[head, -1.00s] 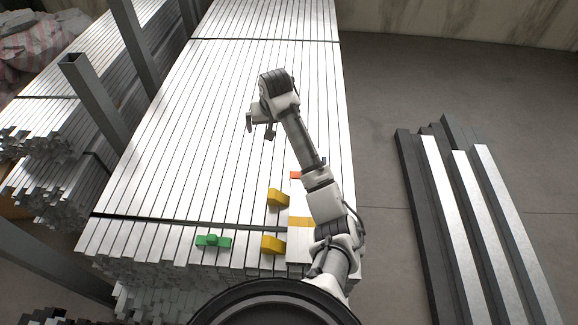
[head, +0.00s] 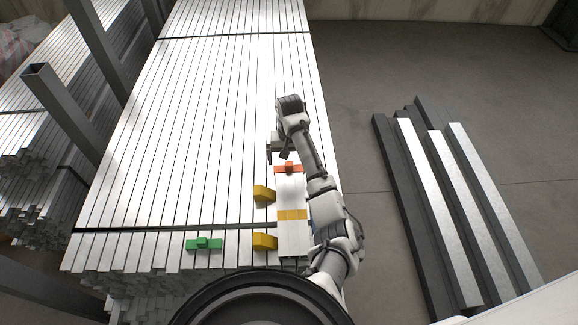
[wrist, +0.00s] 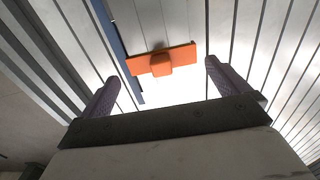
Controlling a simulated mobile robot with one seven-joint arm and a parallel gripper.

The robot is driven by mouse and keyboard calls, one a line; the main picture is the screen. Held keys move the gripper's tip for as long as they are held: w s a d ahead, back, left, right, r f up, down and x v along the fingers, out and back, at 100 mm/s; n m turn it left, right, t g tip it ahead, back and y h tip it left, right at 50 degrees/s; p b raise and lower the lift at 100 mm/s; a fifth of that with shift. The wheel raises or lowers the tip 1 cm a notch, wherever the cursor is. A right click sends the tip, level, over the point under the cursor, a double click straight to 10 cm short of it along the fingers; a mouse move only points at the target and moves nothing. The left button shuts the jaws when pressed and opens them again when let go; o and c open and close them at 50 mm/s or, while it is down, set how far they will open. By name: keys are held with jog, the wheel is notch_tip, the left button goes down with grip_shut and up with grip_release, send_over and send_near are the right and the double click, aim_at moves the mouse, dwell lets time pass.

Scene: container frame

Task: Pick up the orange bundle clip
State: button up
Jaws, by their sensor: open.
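The orange bundle clip (head: 289,169) lies across the far end of a short white bundle (head: 292,240) on top of the metal bar stack. It is a flat bar with a raised block in its middle. In the wrist view the clip (wrist: 161,61) shows ahead of my gripper, between and beyond the two fingertips. My gripper (head: 279,150) is open and empty, close to the clip at its far side in the head view. In the wrist view its two dark fingers (wrist: 163,78) are spread wide. A gap to the clip seems to remain, its size unclear.
Two yellow blocks (head: 263,193) (head: 264,241) sit left of the white bundle, and a green clip (head: 204,244) lies further left. A yellow band (head: 291,214) crosses the bundle. Grey posts (head: 68,113) stand at the left. Loose bars (head: 440,200) lie on the floor at right.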

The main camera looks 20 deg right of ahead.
aim_at(289, 163)
notch_tip(289, 163, down, 4)
jog(key=shift+w+f+p, duration=0.1)
jog(key=shift+f+p, duration=0.15)
jog(key=shift+p, duration=0.25)
jog(key=shift+c, duration=0.3)
jog(key=c, duration=0.6)
jog(key=shift+o, duration=0.2)
jog(key=shift+r, duration=0.15)
